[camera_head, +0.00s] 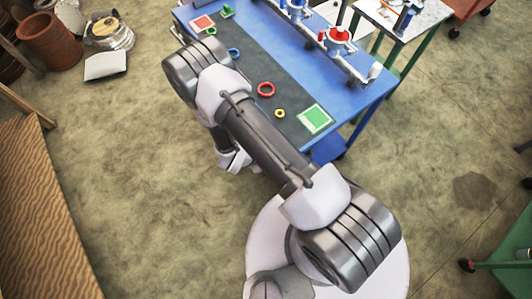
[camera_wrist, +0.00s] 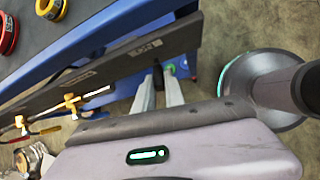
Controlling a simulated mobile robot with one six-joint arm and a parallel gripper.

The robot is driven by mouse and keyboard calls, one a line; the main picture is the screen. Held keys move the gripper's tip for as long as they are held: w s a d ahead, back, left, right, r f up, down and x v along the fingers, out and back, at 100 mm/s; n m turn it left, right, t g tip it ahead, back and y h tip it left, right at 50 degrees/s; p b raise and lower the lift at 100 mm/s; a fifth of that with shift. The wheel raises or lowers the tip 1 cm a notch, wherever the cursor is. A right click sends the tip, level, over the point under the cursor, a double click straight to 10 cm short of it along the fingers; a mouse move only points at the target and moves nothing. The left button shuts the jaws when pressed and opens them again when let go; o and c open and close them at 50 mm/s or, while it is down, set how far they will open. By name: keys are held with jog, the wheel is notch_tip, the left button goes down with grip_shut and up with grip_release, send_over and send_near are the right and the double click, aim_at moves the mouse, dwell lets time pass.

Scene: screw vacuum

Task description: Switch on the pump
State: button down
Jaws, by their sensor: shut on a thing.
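In the wrist view my gripper (camera_wrist: 160,78) has its two pale fingers around a small dark piece (camera_wrist: 158,76), apparently a switch lever, at the edge of a dark panel (camera_wrist: 110,68). The panel carries a white label that seems to read ON, upside down, just left of the fingers. A small green spot (camera_wrist: 171,68) shows beside the fingertips. The lever's exact position is hard to tell. In the head view my arm hides the gripper and this panel. The pump itself cannot be made out.
A blue workbench (camera_head: 352,98) holds a red ring (camera_head: 266,89), a yellow ring (camera_head: 280,113) and a green square (camera_head: 316,118). Brass valves (camera_wrist: 70,103) sit beside the panel. Clay pots (camera_head: 49,40) stand at the upper left. Open floor (camera_head: 130,150) lies left of my arm.

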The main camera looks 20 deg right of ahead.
jog(key=c, duration=1.4)
grip_release()
jog(key=p+v, duration=0.4)
jog(key=v, duration=1.3)
jog(key=shift+a, duration=0.2)
jog(key=shift+s, duration=0.1)
